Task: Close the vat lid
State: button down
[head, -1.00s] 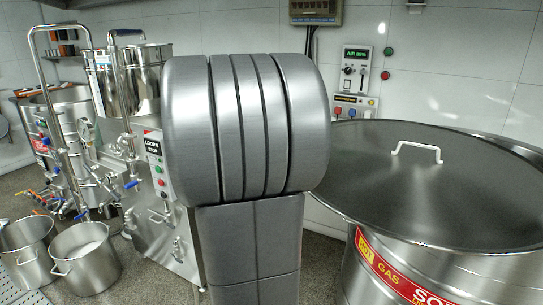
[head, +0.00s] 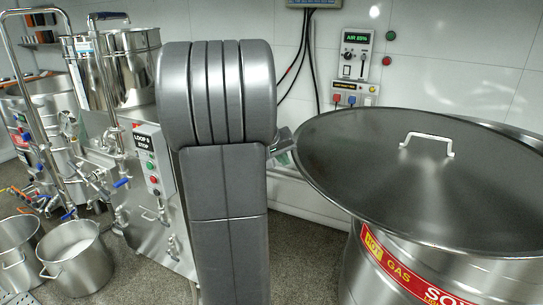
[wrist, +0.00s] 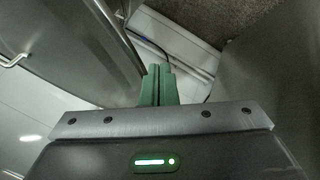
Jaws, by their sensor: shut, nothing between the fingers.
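The vat (head: 370,265) is a large steel drum at the right of the head view, with a red and yellow label. Its lid (head: 360,165) is a wide grey disc with a white handle (head: 427,145) on top. The lid overhangs the vat's near and left sides, and a strip of rim shows beyond it at the back right. My gripper (head: 285,155) is partly hidden behind my arm, beside the lid's left edge. In the wrist view its green fingers (wrist: 158,85) are together and empty. A dark curved surface, apparently the lid (wrist: 80,50), lies left of them; contact cannot be told.
A steel machine (head: 150,170) with pipes and valves stands on the left. Two open pots (head: 75,265) (head: 15,260) stand on the floor before it. A control box (head: 355,50) with cables is on the back wall. Some floor shows between my arm and the vat.

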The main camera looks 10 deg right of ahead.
aim_at(369, 153)
jog(key=shift+w+d, duration=0.15)
jog(key=shift+d, duration=0.3)
jog(key=d+p, duration=0.2)
jog(key=d, duration=0.6)
jog(key=d+p, duration=0.3)
jog(key=d, duration=0.6)
jog(key=w+d+p, duration=0.1)
jog(key=d+p, duration=0.1)
jog(key=d, duration=0.7)
jog(key=shift+w+d+r, duration=0.1)
jog(key=shift+d, duration=0.05)
